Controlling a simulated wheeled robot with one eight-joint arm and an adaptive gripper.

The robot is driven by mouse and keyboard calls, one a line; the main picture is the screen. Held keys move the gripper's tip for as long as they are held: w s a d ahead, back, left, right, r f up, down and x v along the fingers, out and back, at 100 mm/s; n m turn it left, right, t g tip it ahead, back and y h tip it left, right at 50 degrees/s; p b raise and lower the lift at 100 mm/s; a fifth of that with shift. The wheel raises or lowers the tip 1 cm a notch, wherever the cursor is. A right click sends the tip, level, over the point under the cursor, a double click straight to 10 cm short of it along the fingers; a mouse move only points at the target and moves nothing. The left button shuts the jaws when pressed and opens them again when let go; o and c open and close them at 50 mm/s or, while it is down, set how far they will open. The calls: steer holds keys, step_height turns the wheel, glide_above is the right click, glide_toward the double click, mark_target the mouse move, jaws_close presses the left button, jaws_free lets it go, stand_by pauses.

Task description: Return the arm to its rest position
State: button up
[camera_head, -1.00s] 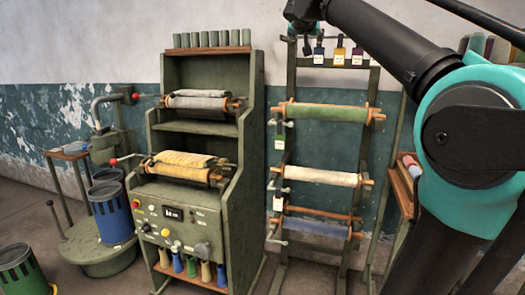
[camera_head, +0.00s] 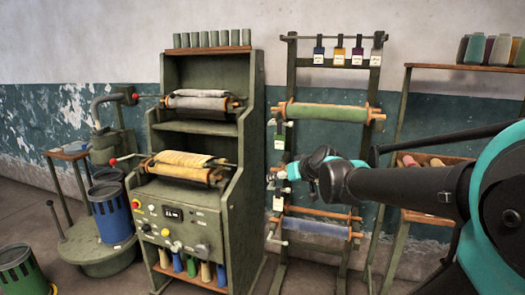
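My arm (camera_head: 410,187) reaches in from the right edge, roughly level, with a black forearm and teal joints. Its far end, with my gripper (camera_head: 276,173), is in front of the middle of the rack (camera_head: 374,85). The gripper is small and dark there, and I cannot make out its fingers or anything held. The rack's green roll (camera_head: 330,112) is above the arm and its blue roll (camera_head: 316,227) below. The arm hides the place of the middle, cream roll.
A green machine cabinet (camera_head: 246,160) with cloth rollers stands left of the rack. Coloured tags (camera_head: 338,50) hang from the rack's top bar. Blue (camera_head: 112,215) and green (camera_head: 22,270) bins stand at left.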

steer(key=s+d+f+m+g+h, duration=0.2)
steer(key=s+d+f, duration=0.4)
steer(key=s+f, duration=0.4)
steer(key=s+d+f+m+g+h, duration=0.2)
steer(key=s+d+f, duration=0.4)
steer(key=s+f, duration=0.5)
step_height(320, 180, down, 2)
steer(key=shift+s+d+g+h, duration=0.15)
steer(key=shift+s+g+h, duration=0.05)
steer(key=shift+g+h, duration=0.7)
